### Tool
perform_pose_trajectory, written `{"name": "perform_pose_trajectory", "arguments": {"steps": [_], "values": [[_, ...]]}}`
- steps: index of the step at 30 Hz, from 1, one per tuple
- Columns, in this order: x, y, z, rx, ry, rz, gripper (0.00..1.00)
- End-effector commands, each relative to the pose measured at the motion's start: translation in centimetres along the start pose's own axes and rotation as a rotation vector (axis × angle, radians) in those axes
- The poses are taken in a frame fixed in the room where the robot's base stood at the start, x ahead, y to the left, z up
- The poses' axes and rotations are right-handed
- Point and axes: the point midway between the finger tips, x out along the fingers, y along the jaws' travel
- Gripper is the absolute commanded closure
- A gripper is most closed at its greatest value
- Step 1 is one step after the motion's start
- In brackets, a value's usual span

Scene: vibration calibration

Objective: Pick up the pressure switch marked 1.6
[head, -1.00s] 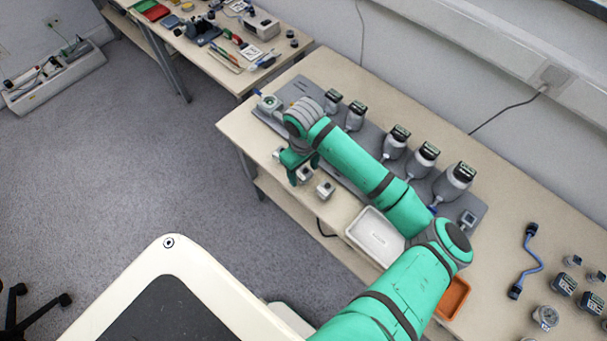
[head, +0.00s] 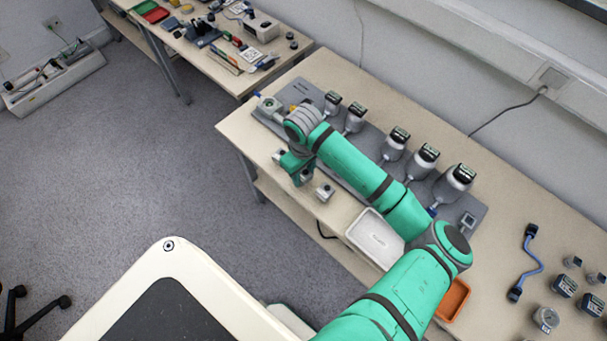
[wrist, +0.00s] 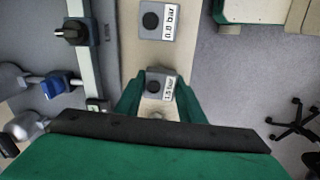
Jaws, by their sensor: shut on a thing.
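My gripper (wrist: 158,92) is shut on a small grey pressure switch (wrist: 153,86) with a dark round top. Its white label is sideways and small, and seems to read 1.6 bar. In the head view my gripper (head: 297,168) is at the bench's front edge, with the held switch (head: 305,177) partly hidden by it. I cannot tell whether the switch touches the bench. A second switch (wrist: 157,20), marked 0.8 bar, stands apart from it; in the head view it (head: 325,191) is just right of my gripper. Another small switch (head: 279,156) is to the left, its label unreadable.
A grey panel (head: 357,184) with several black-topped grey devices lies behind my gripper. A white tray (head: 375,238) and an orange tray (head: 455,300) are to the right. A blue cable (head: 531,262) and several gauges lie farther right. A second bench (head: 240,83) is at the back left.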

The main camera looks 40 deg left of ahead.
Motion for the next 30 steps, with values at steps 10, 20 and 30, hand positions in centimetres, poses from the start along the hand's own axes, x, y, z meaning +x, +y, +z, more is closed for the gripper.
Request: {"name": "perform_pose_trajectory", "arguments": {"steps": [10, 20, 30], "values": [[-4.3, -1.1, 0.7, -0.004, 0.004, 0.0, 0.92], [-10.2, -6.7, 4.6, -0.005, 0.002, 0.004, 0.92], [-12.4, -10.9, 7.4, -0.001, 0.001, 0.003, 0.92]]}}
